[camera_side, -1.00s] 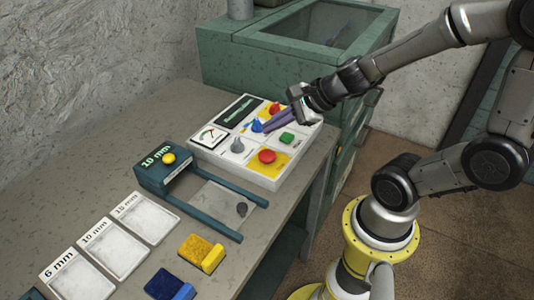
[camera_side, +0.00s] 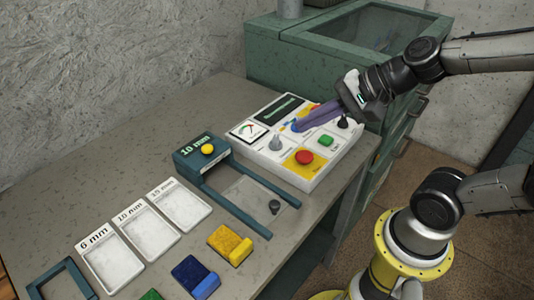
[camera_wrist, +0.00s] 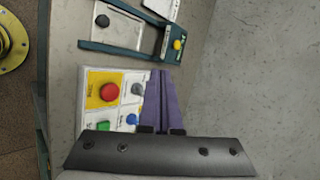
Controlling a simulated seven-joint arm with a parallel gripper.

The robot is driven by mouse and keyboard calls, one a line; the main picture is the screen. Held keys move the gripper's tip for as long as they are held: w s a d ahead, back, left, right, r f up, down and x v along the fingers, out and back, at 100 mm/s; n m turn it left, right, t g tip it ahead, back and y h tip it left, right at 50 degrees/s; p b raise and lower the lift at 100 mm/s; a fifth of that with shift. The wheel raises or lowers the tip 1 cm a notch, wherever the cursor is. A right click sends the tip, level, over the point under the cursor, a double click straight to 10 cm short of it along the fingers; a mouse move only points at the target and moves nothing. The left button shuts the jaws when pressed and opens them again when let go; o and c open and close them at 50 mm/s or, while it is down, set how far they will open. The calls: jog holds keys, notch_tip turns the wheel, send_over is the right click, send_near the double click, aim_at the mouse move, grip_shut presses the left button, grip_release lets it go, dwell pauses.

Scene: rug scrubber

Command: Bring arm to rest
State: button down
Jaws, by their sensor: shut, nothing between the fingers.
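My gripper (camera_side: 298,127) hangs over the white control panel (camera_side: 298,182) with its purple fingers together and nothing between them. In the side view the fingertips overlap the blue knob (camera_side: 291,127); I cannot tell if they touch it. In the wrist view the shut fingers (camera_wrist: 160,76) lie over the panel's edge, and the blue knob (camera_wrist: 131,119) shows just beside them. The forearm reaches in from the upper right.
The panel carries a red button (camera_side: 305,157), a green button (camera_side: 325,140), a grey knob (camera_side: 275,142) and a black knob (camera_side: 343,121). A green cabinet (camera_side: 275,70) stands behind. A teal frame (camera_side: 240,212), white trays (camera_side: 182,209) and a yellow block (camera_side: 229,243) lie on the table.

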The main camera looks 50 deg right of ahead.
jog(key=s+d+n+g+h, duration=0.3)
jog(key=s+n, duration=0.7)
jog(key=n, duration=0.5)
jog(key=shift+d+f+h, duration=0.2)
jog(key=shift+d+h, duration=0.3)
jog(key=shift+d, duration=0.65)
